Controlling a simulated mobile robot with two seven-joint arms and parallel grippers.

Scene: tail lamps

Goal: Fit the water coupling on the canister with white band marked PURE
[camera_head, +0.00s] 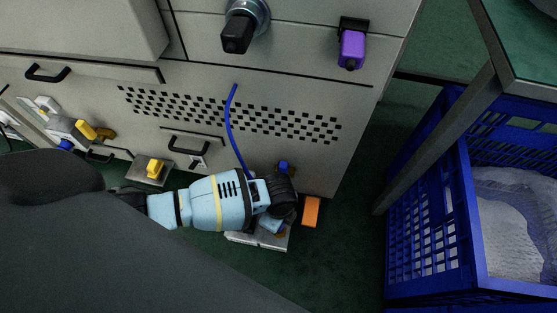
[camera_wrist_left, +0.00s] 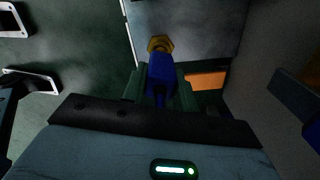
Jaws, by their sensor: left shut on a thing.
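My left gripper (camera_head: 283,195) reaches in from the left, low in front of the cabinet. In the left wrist view its dark green fingers (camera_wrist_left: 160,85) are shut on a blue coupling (camera_wrist_left: 158,75). A brass fitting (camera_wrist_left: 159,44) is just beyond the coupling, against a grey metal body (camera_wrist_left: 205,30); whether they touch or are joined I cannot tell. A blue hose (camera_head: 232,120) runs up from behind the gripper across the cabinet front. A grey metal body (camera_head: 258,240) shows partly under the gripper. I see no readable PURE mark or white band. My right gripper is not in view.
An orange block (camera_head: 311,211) is right of the gripper. Yellow (camera_head: 155,168) and purple (camera_head: 351,48) connectors, and a black one (camera_head: 237,35), are on or by the cabinet (camera_head: 300,95). A blue crate (camera_head: 425,215) and table leg (camera_head: 440,135) stand right. Green floor lies between.

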